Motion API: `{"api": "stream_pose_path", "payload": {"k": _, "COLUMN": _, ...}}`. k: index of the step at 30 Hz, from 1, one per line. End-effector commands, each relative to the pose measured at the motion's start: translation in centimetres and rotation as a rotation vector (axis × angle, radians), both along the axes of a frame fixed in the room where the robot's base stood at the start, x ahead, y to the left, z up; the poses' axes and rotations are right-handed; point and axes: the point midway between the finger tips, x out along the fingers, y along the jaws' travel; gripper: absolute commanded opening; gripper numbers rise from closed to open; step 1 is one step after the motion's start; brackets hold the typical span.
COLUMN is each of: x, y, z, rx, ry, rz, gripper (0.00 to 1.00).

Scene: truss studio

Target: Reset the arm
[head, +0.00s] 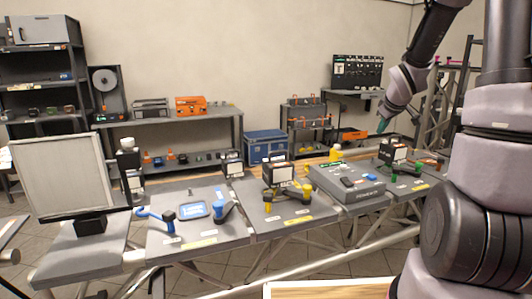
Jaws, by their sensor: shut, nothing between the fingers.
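My arm comes in from the right side of the head view and bends over at the top. My gripper (383,124) hangs at the end of it, pointing down and to the left. It is shut and empty. It is in the air at the right of the picture, above the right part of the row of grey panels. It appears apart from everything. The fingertips are small and greenish in this view.
A row of grey panels (200,240) on a truss carries a light panel (62,177), blue handles, a screen (193,208) and a grey case (347,183). A wooden tabletop (330,291) lies in front. Shelves (45,70) and a blue crate (265,146) stand behind.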

Motion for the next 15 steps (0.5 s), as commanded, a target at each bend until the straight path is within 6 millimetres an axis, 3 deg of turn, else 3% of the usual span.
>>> {"api": "stream_pose_path", "payload": {"k": 1, "x": -1.6, "y": 1.1, "z": 2.3, "rx": 0.027, "ry": -0.007, "rz": -0.048, "gripper": 0.00}}
{"api": "stream_pose_path", "payload": {"k": 6, "x": -7.9, "y": 4.3, "z": 7.6, "rx": 0.168, "ry": -0.004, "rz": -0.218, "gripper": 0.00}}
{"api": "stream_pose_path", "payload": {"k": 10, "x": -13.2, "y": 7.1, "z": 10.5, "rx": 0.307, "ry": 0.001, "rz": -0.333, "gripper": 0.00}}
{"api": "stream_pose_path", "payload": {"k": 15, "x": -20.5, "y": 10.8, "z": 12.9, "rx": 0.515, "ry": 0.030, "rz": -0.449, "gripper": 0.00}}
